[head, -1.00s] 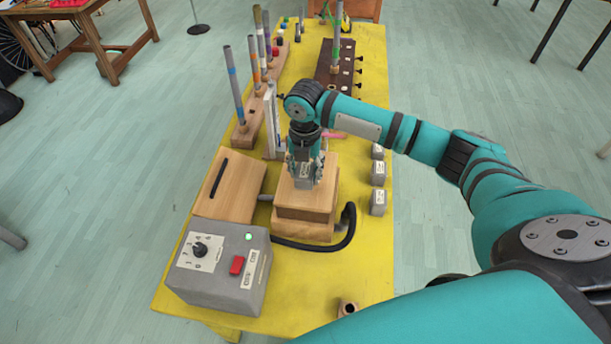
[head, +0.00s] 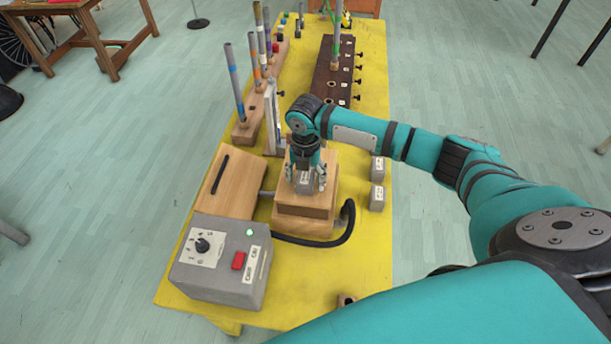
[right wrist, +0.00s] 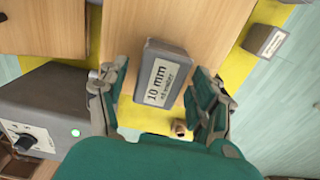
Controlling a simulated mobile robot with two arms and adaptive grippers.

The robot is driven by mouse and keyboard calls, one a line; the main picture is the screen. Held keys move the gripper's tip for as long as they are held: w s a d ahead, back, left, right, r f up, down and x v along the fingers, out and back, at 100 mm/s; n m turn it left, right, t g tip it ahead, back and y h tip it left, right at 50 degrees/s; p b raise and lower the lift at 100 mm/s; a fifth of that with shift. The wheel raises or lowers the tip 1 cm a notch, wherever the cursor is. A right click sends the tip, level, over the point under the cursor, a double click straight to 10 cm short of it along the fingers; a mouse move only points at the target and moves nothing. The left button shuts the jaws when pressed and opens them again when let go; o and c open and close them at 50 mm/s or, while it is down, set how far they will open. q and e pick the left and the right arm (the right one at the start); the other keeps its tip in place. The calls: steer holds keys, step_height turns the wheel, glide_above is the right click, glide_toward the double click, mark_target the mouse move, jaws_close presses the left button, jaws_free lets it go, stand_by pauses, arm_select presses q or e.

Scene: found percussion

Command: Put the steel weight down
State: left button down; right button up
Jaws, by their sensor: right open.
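The steel weight (head: 305,184) is a small grey block. It rests on top of the stepped wooden block (head: 305,212). In the right wrist view the weight (right wrist: 163,75) shows a white label reading "10 mm" and lies between my fingers. My right gripper (head: 305,183) is open around the weight, and the wrist view shows gaps between its fingers (right wrist: 162,95) and the weight's sides. My left gripper is in neither view.
Two more grey labelled blocks (head: 377,168) stand at the table's right edge. A grey control box (head: 222,262) with a red switch is at front left. A black hose (head: 335,240) curves around the wooden block. Upright tubes in a wooden rack (head: 247,130) stand behind left.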

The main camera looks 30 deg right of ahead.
mark_target(306, 176)
step_height(306, 176, up, 12)
steer(key=b, duration=0.2)
steer(key=shift+r, duration=0.15)
stand_by(0.4)
